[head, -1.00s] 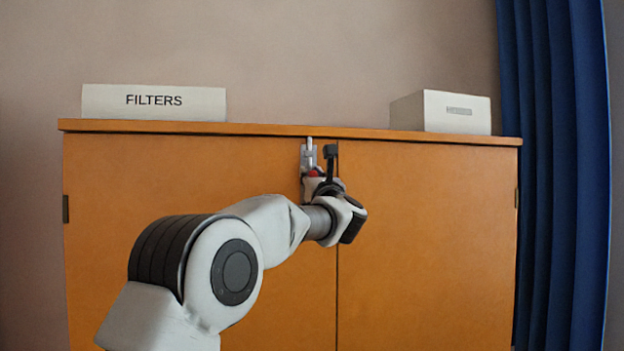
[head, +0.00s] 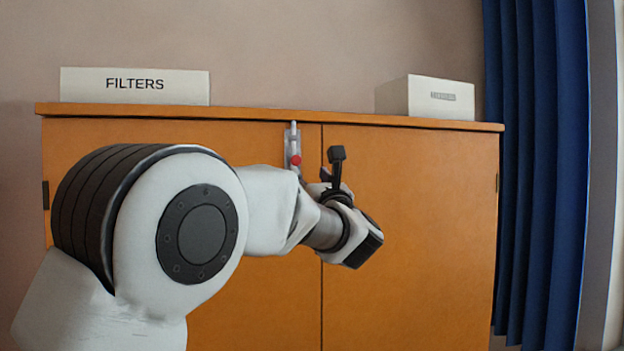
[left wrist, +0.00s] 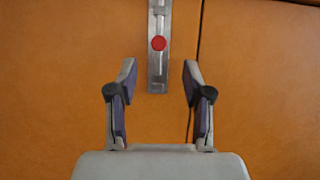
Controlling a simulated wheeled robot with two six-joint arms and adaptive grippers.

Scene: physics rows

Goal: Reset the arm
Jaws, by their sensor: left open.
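My left gripper (left wrist: 158,85) is open and empty in the left wrist view, its two fingers apart in front of the cabinet doors. In the head view my left arm comes in from the left and its wrist hides most of the gripper (head: 326,178). A metal latch (head: 292,142) with a red knob (head: 296,160) is fixed near the top of the left door, by the seam. In the left wrist view the latch (left wrist: 158,70) and red knob (left wrist: 158,43) lie beyond the fingertips, apart from them. My right gripper is not in view.
The orange wooden cabinet (head: 420,220) has two closed doors. On its top stand a sign reading FILTERS (head: 135,87) at left and a white box (head: 425,97) at right. A blue curtain (head: 545,170) hangs to the right.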

